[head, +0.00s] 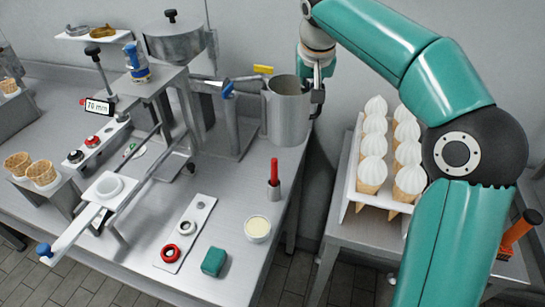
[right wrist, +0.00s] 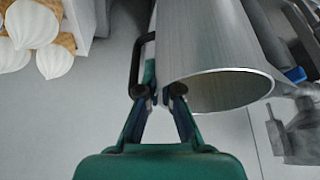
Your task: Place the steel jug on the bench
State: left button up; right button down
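The steel jug (head: 287,112) is upright at the back right of the steel bench (head: 225,190), near its right edge. I cannot tell whether its base touches the bench. Its dark handle faces right. My right gripper (head: 317,88) is at the handle, with its fingers closed around it. In the right wrist view the jug (right wrist: 205,45) shows its open mouth, and the gripper (right wrist: 158,92) has a finger on each side of the handle (right wrist: 137,60). My left gripper is not in view.
A filling machine with a hopper (head: 175,45) stands left of the jug. A red-handled tool (head: 273,172), a cream-filled tub (head: 257,229) and a green block (head: 214,261) are nearer the front. A rack of several swirl-topped cones (head: 373,147) stands on the right-hand table.

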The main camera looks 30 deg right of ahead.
aim_at(291, 141)
jog(key=a, duration=0.4)
jog(key=shift+n, duration=0.5)
notch_tip(291, 141, down, 13)
jog(key=shift+w+a+r+b, duration=0.1)
jog(key=shift+w+r+b, duration=0.05)
jog(key=shift+b, duration=0.85)
jog(key=w, duration=0.1)
jog(key=w+d+p, duration=0.1)
jog(key=w+d, duration=0.1)
jog(key=shift+w+r+p, duration=0.25)
jog(key=shift+r+p, duration=0.05)
jog(key=shift+r, duration=0.05)
jog(key=shift+w+d, duration=0.25)
jog(key=shift+w, duration=0.1)
jog(key=w+d+p, duration=0.1)
jog(key=w+f, duration=0.1)
jog(key=shift+w+d+f+p, duration=0.15)
jog(key=shift+w+d+p, duration=0.2)
